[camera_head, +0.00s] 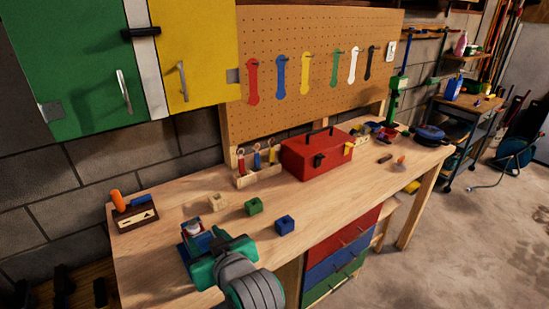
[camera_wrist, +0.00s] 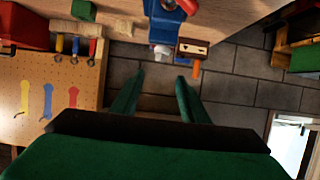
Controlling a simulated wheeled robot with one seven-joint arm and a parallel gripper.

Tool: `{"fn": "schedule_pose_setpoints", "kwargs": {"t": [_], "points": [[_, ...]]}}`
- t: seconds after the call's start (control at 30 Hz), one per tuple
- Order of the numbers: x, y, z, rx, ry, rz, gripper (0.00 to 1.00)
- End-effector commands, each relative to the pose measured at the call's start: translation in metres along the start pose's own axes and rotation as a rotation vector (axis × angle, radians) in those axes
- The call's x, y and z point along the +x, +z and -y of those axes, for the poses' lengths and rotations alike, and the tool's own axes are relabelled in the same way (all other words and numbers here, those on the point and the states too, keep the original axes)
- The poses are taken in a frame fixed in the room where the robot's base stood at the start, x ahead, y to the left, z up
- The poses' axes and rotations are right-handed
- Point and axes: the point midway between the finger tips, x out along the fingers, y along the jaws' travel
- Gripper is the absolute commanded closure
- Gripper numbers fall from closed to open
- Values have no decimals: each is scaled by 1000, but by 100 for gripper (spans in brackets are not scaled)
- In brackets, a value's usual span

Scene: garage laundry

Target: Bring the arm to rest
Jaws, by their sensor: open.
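My arm (camera_head: 240,275), green and grey, reaches in from the bottom of the head view over the near left part of the wooden workbench (camera_head: 165,225). Its fingers cannot be made out there. In the wrist view my gripper (camera_wrist: 158,82) shows two dark green fingers, apart, with nothing between them. Beyond them are a grey block wall and the bench edge. A blue and red device with a pale round part (camera_head: 193,228) stands beside my arm, partly hidden by it; it also shows in the wrist view (camera_wrist: 162,22), just beyond the fingertips.
A brown block with an orange handle (camera_head: 135,212) sits at the bench's left end. Tan (camera_head: 217,202), green (camera_head: 253,206) and blue (camera_head: 285,225) blocks lie mid-bench. A red toolbox (camera_head: 318,155) stands behind. Green and yellow cabinets (camera_head: 70,65) hang above left.

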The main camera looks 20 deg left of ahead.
Motion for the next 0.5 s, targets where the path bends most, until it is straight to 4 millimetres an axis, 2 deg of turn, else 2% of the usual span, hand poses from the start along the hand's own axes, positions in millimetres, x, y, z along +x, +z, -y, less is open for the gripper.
{"fn": "schedule_pose_setpoints", "kwargs": {"t": [0.17,0.27,0.5], "points": [[3,14,-5,32,17,-5,59],[5,34,-13,79,44,-18,59],[3,98,-37,206,156,-61,59]]}}
